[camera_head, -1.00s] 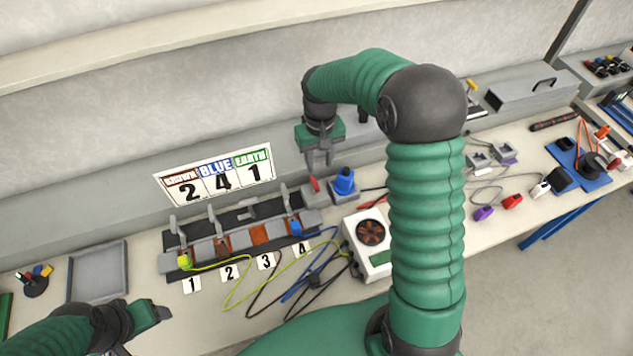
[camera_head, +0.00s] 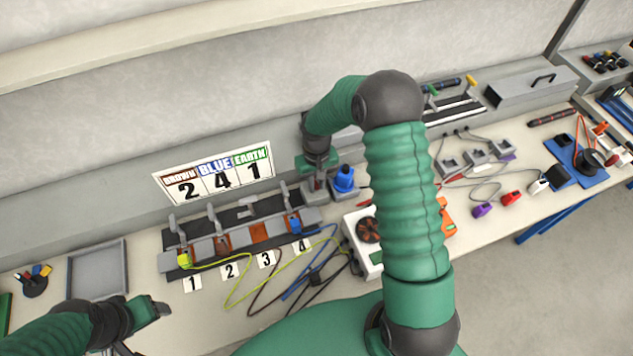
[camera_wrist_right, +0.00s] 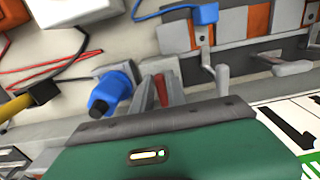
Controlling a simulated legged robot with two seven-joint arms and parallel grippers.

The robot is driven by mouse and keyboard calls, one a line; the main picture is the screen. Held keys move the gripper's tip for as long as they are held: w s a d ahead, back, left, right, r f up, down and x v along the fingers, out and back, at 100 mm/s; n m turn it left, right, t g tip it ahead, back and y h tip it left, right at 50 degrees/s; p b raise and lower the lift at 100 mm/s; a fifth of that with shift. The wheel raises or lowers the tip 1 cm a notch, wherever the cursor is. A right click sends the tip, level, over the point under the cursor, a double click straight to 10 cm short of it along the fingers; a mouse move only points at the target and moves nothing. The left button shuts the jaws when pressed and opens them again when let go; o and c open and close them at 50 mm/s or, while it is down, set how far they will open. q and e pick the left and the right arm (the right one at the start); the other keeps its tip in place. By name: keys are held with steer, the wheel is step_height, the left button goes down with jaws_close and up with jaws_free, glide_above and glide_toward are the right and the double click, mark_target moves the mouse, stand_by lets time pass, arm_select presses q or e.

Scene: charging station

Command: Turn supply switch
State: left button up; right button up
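The red switch lever (camera_wrist_right: 160,88) shows between the two grey fingers of my right gripper (camera_wrist_right: 162,84) in the right wrist view. In the head view my right gripper (camera_head: 317,183) is down at the switch, just left of the blue round plug (camera_head: 344,180), and hides most of the lever. I cannot tell whether the fingers press on the lever. The blue plug (camera_wrist_right: 108,93) also shows beside the fingers in the wrist view. My left gripper (camera_head: 152,310) is low at the left over the bench, away from the switch; its finger gap is unclear.
A terminal block (camera_head: 205,248) with upright levers and several cables stands left of the switch, near the sign (camera_head: 215,174) reading 2 4 1. A white box with a fan (camera_head: 369,231) stands close in front. A grey tray (camera_head: 97,242) lies at left.

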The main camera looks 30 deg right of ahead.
jaws_close()
steer(key=shift+m, duration=0.4)
steer(key=m, duration=0.4)
steer(key=shift+w+a+r, duration=0.1)
steer(key=shift+w+a, duration=0.1)
steer(key=shift+a, duration=0.15)
steer(key=m, duration=0.4)
steer(key=w+m+p, duration=0.1)
steer(key=shift+a+m, duration=0.3)
steer(key=shift+m, duration=0.1)
steer(key=m, duration=0.2)
steer(key=m+p, duration=0.1)
steer(key=shift+w+a+r+m, duration=0.1)
steer(key=shift+w+m, duration=0.15)
steer(key=shift+m, duration=0.05)
steer(key=shift+w+m+p, duration=0.2)
steer(key=shift+m+p, duration=0.05)
steer(key=shift+m, duration=0.7)
steer(key=shift+w+m+p, duration=0.2)
steer(key=shift+m+p, duration=0.05)
steer(key=shift+m, duration=0.7)
steer(key=shift+w, duration=0.1)
steer(key=shift+o, duration=1.7)
jaws_free()
steer(key=shift+o, duration=0.8)
